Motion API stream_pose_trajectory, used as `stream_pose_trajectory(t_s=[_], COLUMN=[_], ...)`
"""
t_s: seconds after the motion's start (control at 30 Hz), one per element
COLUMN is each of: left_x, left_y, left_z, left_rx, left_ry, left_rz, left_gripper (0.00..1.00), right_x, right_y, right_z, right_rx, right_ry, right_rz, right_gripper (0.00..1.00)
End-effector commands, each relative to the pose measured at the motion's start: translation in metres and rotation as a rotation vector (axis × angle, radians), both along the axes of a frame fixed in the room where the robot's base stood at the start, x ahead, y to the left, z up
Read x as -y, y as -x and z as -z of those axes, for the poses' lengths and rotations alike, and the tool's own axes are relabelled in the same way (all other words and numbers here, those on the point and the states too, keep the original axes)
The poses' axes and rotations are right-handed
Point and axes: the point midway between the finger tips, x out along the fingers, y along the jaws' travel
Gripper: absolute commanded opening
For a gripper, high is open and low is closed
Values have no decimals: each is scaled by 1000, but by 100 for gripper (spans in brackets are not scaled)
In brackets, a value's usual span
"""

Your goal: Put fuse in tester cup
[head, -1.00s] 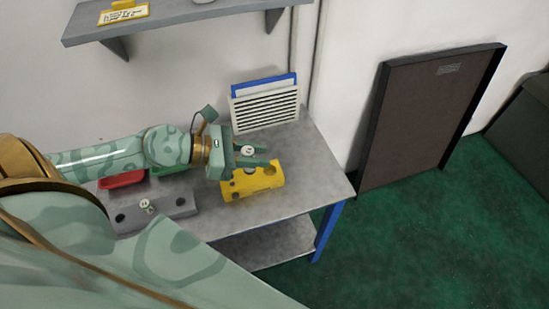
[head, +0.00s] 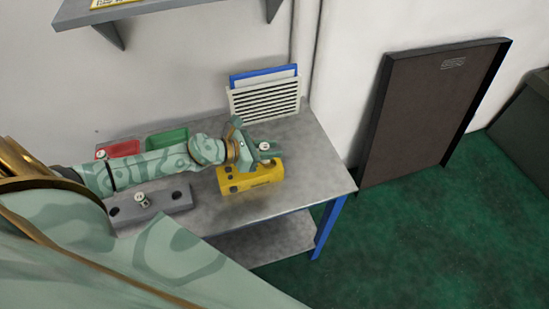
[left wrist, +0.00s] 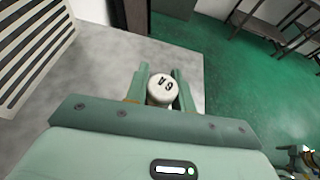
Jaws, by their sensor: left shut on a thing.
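My left gripper (head: 267,148) is shut on a white fuse (head: 265,146), over the back right part of the yellow block (head: 250,182). In the left wrist view the same fuse (left wrist: 161,90) sits between both fingers, its round end marked "6A" facing the camera. The yellow block has dark round holes; the gripper hides some of it. Which hole is the tester cup, I cannot tell. A gap between fuse and block cannot be judged. My right gripper is not in view.
A grey block (head: 172,203) with holes holds another white fuse (head: 142,199). A red tray (head: 122,149) and a green tray (head: 167,138) lie behind my left arm. A louvred panel (head: 264,102) stands at the back. The table's right end is clear.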

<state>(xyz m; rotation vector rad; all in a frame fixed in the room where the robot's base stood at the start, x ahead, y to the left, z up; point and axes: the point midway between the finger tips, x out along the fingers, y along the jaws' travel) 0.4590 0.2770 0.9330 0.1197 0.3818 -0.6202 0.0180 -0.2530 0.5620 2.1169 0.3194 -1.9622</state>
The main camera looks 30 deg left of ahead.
Motion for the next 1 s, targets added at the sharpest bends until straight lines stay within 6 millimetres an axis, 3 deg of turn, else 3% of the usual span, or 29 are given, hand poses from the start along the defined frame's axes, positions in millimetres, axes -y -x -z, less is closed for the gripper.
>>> stream_pose_trajectory(t_s=[0.27, 0.43, 0.87, 0.9, 0.97, 1.0], left_x=[4, 4, 3, 3, 3, 3], left_y=[-18, -18, -18, -18, -18, -18], left_z=[23, 51, 56, 56, 55, 55], left_rx=[2, -2, 1, 1, 1, 1], left_ry=[1, 2, 0, -1, 0, 0], left_rz=[0, -1, 0, 0, 0, 0], left_gripper=[2, 2, 2, 30, 46, 46], right_x=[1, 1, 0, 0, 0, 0], right_y=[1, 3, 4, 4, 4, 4], right_z=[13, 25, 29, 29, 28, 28], right_rx=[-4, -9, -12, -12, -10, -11], right_ry=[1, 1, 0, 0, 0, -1], right_rz=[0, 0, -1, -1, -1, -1], right_gripper=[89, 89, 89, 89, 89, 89])
